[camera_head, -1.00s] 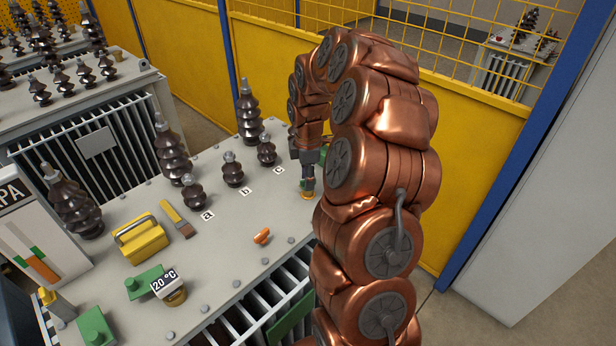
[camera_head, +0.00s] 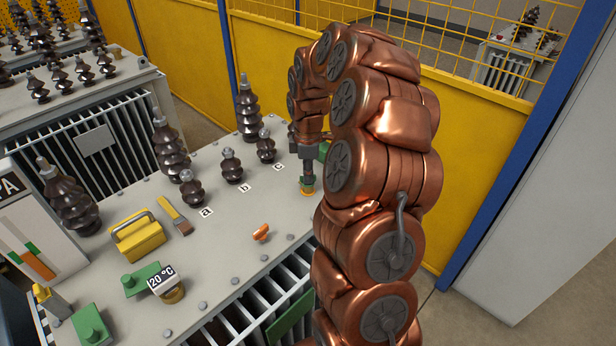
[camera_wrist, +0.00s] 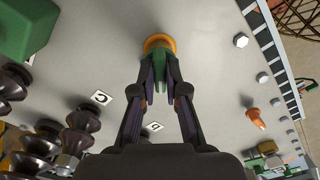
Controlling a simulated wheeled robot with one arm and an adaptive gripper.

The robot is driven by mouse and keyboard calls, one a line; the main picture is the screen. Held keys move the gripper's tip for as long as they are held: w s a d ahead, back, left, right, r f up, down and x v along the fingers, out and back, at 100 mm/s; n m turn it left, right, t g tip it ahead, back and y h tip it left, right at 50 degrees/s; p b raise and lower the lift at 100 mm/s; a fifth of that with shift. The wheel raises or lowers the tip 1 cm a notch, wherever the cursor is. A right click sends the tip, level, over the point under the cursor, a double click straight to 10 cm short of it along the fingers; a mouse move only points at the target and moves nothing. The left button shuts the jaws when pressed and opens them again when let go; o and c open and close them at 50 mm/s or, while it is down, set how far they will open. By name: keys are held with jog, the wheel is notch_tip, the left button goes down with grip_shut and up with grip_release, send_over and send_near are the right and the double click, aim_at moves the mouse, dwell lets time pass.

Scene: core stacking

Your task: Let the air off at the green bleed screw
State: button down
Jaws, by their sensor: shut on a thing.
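The green bleed screw (camera_wrist: 159,86) shows as a small green piece between my fingertips in the wrist view. A round brass-yellow fitting (camera_wrist: 160,42) sits right at the fingertips; the same brass fitting (camera_head: 307,191) shows on the grey transformer lid in the head view. My gripper (camera_wrist: 159,76) is shut on the screw, its fingers meeting in a narrow V. In the head view my gripper (camera_head: 307,182) points down at the fitting, right of the label c. The fingers hide most of the screw.
Dark ribbed bushings (camera_head: 232,166) stand along the labels a, b and c. A green block (camera_wrist: 28,28) is near the gripper. An orange lever (camera_head: 261,232), brush (camera_head: 174,215), yellow box (camera_head: 138,236) and 20 °C gauge (camera_head: 168,285) are on the lid (camera_head: 220,255).

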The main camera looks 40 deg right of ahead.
jog(key=m+b, duration=0.5)
jog(key=shift+f, duration=0.15)
jog(key=shift+m+b, duration=1.4)
jog(key=shift+m, duration=0.8)
jog(key=shift+r, duration=0.2)
jog(key=c, duration=1.2)
grip_release()
notch_tip(320, 180, up, 12)
